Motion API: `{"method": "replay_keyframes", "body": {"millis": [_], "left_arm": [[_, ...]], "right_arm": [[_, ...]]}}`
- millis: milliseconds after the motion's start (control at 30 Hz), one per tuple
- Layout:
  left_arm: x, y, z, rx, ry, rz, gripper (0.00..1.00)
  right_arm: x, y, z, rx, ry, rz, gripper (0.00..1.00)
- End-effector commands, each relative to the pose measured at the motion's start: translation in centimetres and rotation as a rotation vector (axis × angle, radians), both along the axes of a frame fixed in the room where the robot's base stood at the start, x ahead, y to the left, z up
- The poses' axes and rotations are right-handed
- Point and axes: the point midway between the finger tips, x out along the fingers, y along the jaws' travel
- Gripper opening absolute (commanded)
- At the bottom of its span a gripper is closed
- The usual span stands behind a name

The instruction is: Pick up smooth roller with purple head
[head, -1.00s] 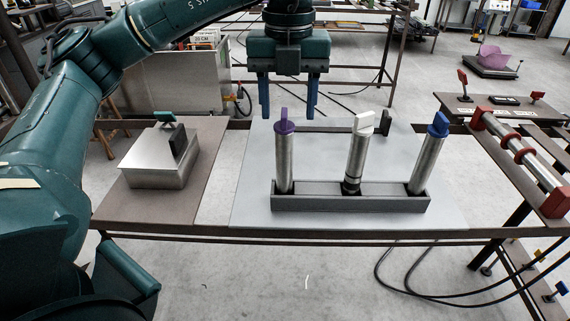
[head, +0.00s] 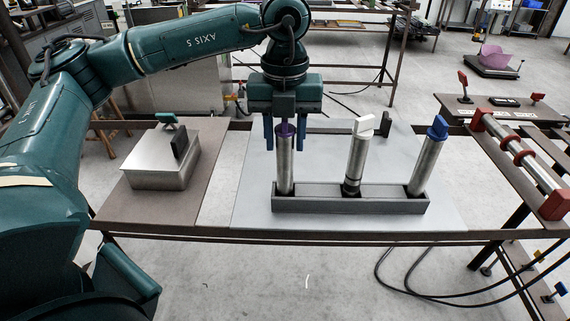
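The smooth roller with the purple head (head: 285,165) stands nearly upright in the left slot of the grey rack (head: 350,206). Its purple head (head: 286,130) is partly covered by my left gripper. My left gripper (head: 285,147) points down over this roller, with one blue finger on each side of its upper part. A gap shows between the fingers and the roller, so the gripper is open. My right gripper does not show in the head view.
A roller with a white head (head: 356,155) stands in the middle slot and one with a blue head (head: 427,160) leans right in the right slot. A metal box (head: 160,165) sits on the brown board at left. A rack of red-ended rollers (head: 515,150) stands at right.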

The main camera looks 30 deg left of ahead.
Motion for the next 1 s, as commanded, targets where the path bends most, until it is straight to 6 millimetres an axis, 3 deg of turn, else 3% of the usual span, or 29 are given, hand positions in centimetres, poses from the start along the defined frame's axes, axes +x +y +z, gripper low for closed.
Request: {"method": "replay_keyframes", "body": {"millis": [433,867,1000], "left_arm": [[0.0,0.0,0.0,0.0,0.0,0.0,0.0],[0.0,0.0,0.2,-0.001,-0.003,0.0,0.0],[0.1,-0.1,1.3,-0.002,-0.005,0.0,0.0]], "right_arm": [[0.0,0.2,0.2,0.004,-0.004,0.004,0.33],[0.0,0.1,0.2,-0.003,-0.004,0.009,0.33],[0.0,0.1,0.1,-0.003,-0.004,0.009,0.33]]}}
